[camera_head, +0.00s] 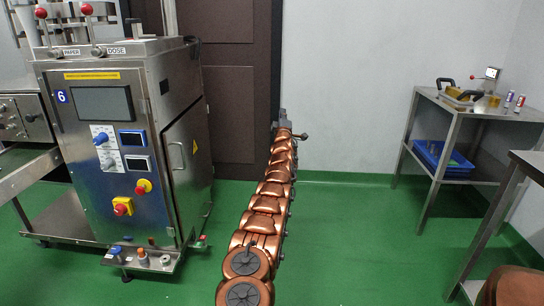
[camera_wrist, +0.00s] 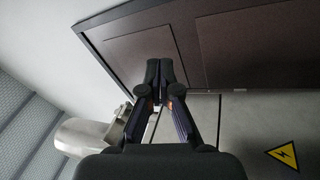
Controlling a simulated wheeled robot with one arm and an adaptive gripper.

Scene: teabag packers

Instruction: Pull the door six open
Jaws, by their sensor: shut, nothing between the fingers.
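The steel machine (camera_head: 105,150) with a blue "6" label stands at the left in the head view. Its side door (camera_head: 186,170) looks closed, with a slim upright handle (camera_head: 176,155) and a small yellow warning sign. In the wrist view the grey panel with the yellow warning triangle (camera_wrist: 286,155) shows at lower right; I cannot make out the handle clearly there. My gripper (camera_wrist: 160,70) is shut and empty. In the head view my arm reaches forward, with its end (camera_head: 284,119) to the right of the side door and apart from it.
A dark brown door (camera_head: 237,95) stands in the wall behind the machine; it also shows in the wrist view (camera_wrist: 250,45). A steel table (camera_head: 470,108) with a blue bin (camera_head: 443,158) is at the right. The green floor between is clear.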

